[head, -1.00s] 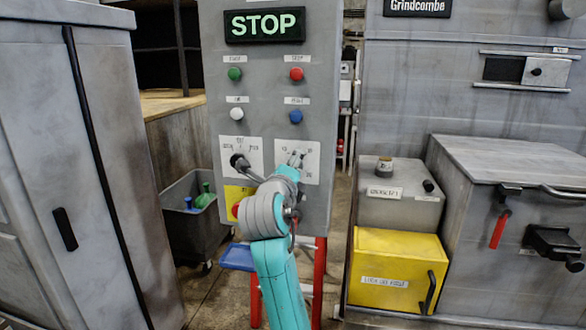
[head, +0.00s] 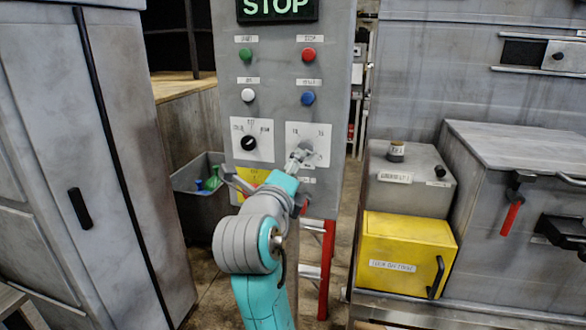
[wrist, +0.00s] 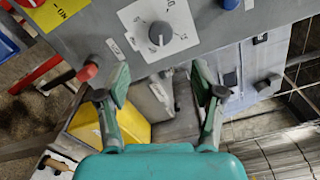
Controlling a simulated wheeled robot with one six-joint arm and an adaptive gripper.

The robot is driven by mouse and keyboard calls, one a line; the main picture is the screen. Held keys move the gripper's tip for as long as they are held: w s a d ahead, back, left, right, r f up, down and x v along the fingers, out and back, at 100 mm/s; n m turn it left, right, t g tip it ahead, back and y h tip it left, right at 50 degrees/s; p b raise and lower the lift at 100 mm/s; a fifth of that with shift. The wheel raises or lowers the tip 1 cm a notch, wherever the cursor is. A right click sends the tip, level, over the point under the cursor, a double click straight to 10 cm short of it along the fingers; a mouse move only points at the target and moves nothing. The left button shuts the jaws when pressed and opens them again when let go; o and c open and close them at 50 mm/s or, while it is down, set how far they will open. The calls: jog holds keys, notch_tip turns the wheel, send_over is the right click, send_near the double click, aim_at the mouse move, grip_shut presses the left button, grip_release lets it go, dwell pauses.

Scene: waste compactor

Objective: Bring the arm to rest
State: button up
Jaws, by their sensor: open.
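My turquoise arm (head: 262,285) reaches up in front of the grey control panel (head: 285,22). My gripper (head: 265,170) is open with nothing between its fingers, and it overlaps the panel's lower part in the head view. In the wrist view my gripper (wrist: 159,80) has its two fingers wide apart, below a white dial plate with a grey knob (wrist: 160,33). In the head view the left selector with a black knob (head: 249,143) is clear to see. The right selector plate (head: 322,132) is partly covered by a finger. I cannot tell whether the finger touches it.
A red button (wrist: 88,72) on the panel sits close to the left finger in the wrist view. A grey cabinet (head: 60,130) stands at left, and a bin (head: 195,210) with bottles behind it. A yellow box (head: 405,250) and grey machinery (head: 520,150) stand at right.

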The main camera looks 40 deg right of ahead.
dwell(0.4)
jog(key=s+a+f+n+t+y, duration=0.2)
jog(key=s+a+f+n+y, duration=0.15)
jog(key=f+n, duration=0.75)
jog(key=s+a+f+n+t+y, duration=0.25)
jog(key=a+f+n+y, duration=0.35)
jog(key=f, duration=0.9)
jog(key=s+a+f+n+y, duration=0.2)
jog(key=s+a+f+n, duration=0.2)
jog(key=s+f+n, duration=0.55)
jog(key=s+a+n+y, duration=0.1)
jog(key=s+n, duration=0.2)
jog(key=s, duration=1)
jog(key=s+a+f+n+y, duration=0.1)
jog(key=s+a+n, duration=0.1)
jog(key=s, duration=1.2)
jog(key=shift+f+n+g+y, duration=0.2)
jog(key=shift+n+g+y, duration=0.15)
jog(key=shift+n, duration=0.4)
jog(key=shift+a, duration=0.1)
grip_shut()
